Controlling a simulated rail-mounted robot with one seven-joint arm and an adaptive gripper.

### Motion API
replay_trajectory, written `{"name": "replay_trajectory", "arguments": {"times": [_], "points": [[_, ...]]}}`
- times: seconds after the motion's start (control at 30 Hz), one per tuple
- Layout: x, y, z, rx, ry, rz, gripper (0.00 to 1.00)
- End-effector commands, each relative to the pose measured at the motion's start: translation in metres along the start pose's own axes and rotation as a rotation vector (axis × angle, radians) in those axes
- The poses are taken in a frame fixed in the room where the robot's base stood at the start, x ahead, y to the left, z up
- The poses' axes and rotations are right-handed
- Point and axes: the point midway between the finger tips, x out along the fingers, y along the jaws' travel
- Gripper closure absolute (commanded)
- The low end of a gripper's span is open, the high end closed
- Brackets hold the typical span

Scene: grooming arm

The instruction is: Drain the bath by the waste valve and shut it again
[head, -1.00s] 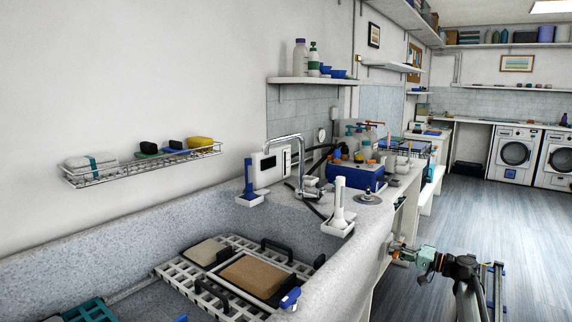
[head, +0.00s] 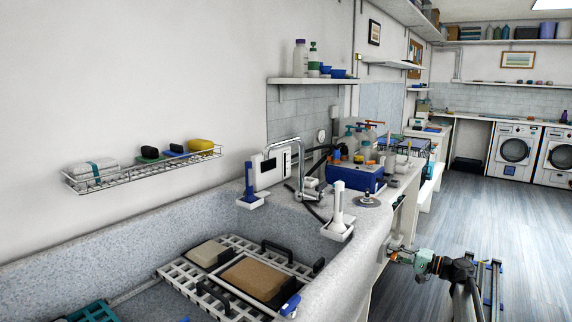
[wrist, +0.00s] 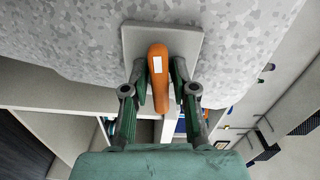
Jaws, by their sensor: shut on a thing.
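The waste valve's orange lever (wrist: 159,80), with a small white label, stands out from a pale square plate (wrist: 192,42) on the speckled outer side of the bath. My gripper (wrist: 160,78) has one finger on each side of the lever and is shut on it in the wrist view. In the head view my gripper (head: 402,254) is low against the outer side of the bath run, and the lever is hardly visible there. The bath (head: 215,222) is at the lower left, with white slatted racks (head: 205,290) inside. I cannot tell the water level.
A blue box (head: 356,178), a tap (head: 297,150) and several bottles stand on the counter beyond the bath. A rail (head: 492,285) runs along the floor to the right of my arm. The floor (head: 455,215) further back is clear.

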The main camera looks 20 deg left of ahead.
Motion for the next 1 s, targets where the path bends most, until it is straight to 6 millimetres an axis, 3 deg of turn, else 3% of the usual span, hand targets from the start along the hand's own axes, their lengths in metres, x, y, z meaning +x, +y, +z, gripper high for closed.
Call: {"name": "replay_trajectory", "arguments": {"times": [0.47, 0.83, 0.87, 0.9, 1.0], "points": [[0.0001, -0.0008, -0.0005, 0.021, 0.001, -0.001, 1.00], [0.0001, -0.0024, -0.0007, 0.134, 0.001, -0.001, 1.00], [0.0001, -0.0006, -0.0005, 0.135, 0.001, -0.001, 0.66], [0.0001, 0.0003, -0.0003, 0.134, 0.001, -0.001, 0.53], [0.0001, 0.0003, -0.0003, 0.133, 0.000, -0.001, 0.53]]}}
